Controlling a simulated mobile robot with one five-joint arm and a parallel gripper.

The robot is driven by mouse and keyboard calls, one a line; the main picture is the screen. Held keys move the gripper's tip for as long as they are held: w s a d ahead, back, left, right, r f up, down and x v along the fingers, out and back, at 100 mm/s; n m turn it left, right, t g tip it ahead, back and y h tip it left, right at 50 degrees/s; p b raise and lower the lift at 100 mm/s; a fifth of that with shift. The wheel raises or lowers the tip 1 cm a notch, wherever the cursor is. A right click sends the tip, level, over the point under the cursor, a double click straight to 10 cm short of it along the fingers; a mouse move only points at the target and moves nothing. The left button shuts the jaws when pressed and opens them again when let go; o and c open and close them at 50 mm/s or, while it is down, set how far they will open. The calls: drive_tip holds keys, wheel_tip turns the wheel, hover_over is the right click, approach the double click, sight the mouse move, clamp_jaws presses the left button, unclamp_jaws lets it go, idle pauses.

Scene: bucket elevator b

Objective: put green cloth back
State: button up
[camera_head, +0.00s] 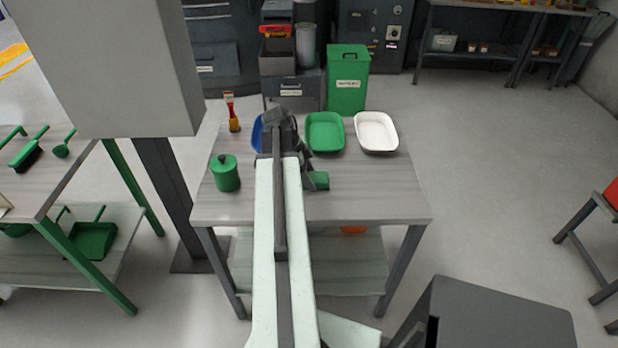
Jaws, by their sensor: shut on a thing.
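A small green piece, which looks like the green cloth (319,181), shows just right of my arm over the middle of the grey table (380,196). My gripper (307,183) is shut on it; the fingers are mostly hidden behind my arm. I cannot tell whether the cloth touches the tabletop. A green tray (325,133) stands behind the cloth, with a white tray (377,132) to its right. A blue tray (257,134) is mostly hidden by my arm.
A green canister (225,173) and a red-and-yellow bottle (233,113) stand on the table's left side. The table's right front is clear. A grey post (168,190) rises left of the table. A green bin (347,79) stands behind it.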

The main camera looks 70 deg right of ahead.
drive_tip(key=o, duration=1.2)
drive_tip(key=shift+f, duration=0.1)
drive_tip(key=shift+w+r+p, duration=0.1)
drive_tip(key=shift+r+p, duration=0.45)
drive_tip(key=shift+p, duration=0.05)
drive_tip(key=p+v, duration=1)
drive_tip(key=v, duration=0.1)
drive_tip(key=shift+w+a+r, duration=0.1)
drive_tip(key=shift+w, duration=0.05)
